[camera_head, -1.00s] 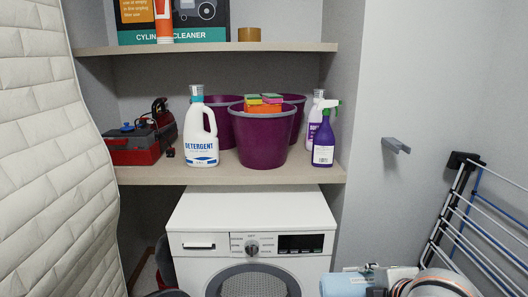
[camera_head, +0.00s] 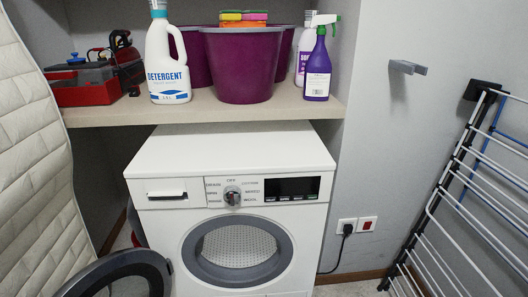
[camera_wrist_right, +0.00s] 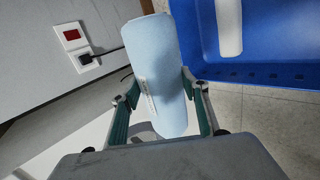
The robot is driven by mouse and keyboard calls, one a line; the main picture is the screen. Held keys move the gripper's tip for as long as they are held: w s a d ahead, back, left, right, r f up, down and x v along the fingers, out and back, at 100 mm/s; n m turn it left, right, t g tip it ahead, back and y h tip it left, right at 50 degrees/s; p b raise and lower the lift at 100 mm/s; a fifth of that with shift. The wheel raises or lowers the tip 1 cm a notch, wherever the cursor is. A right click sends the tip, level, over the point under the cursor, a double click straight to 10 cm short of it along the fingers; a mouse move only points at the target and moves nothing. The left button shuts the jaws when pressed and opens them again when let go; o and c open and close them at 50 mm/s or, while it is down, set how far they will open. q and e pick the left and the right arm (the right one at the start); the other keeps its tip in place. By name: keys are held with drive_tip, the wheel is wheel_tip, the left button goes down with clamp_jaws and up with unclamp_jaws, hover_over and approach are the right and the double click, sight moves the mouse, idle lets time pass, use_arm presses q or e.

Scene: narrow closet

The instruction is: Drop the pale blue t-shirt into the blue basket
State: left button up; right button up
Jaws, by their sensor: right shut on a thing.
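The pale blue t-shirt (camera_wrist_right: 160,70), rolled into a bundle, is between the fingers of my right gripper (camera_wrist_right: 160,88) in the right wrist view. The gripper is shut on it, with a small white tag showing on its side. The blue basket (camera_wrist_right: 280,74) is at the upper right of that view, only partly in frame. A white rolled item (camera_wrist_right: 229,28) shows inside the basket. The shirt appears to the left of the basket's edge in this picture; its height over the basket is hard to tell. My left gripper is not in view.
The washing machine (camera_head: 160,228) stands under a shelf (camera_head: 120,114) with a detergent bottle (camera_head: 168,60), purple buckets (camera_head: 243,65) and a spray bottle (camera_head: 318,65). Its door (camera_head: 75,283) is open at the lower left. A drying rack (camera_head: 455,175) leans at the right wall, by a socket (camera_head: 357,225).

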use_arm(q)
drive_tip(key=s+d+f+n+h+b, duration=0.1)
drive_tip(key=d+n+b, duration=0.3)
drive_tip(key=b, duration=0.3)
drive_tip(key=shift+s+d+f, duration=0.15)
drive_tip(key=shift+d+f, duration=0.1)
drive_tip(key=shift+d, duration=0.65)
use_arm(e)
drive_tip(key=s+d+f, duration=0.2)
drive_tip(key=f, duration=0.6)
drive_tip(key=s+d+f, duration=0.2)
drive_tip(key=d+f, duration=0.1)
drive_tip(key=f, duration=0.6)
drive_tip(key=shift+s+d+f, duration=0.2)
drive_tip(key=shift+d, duration=0.15)
drive_tip(key=o, duration=1.3)
drive_tip(key=shift+s, duration=0.15)
drive_tip(key=v, duration=1.1)
drive_tip(key=shift+s+r, duration=0.2)
drive_tip(key=shift+r, duration=0.2)
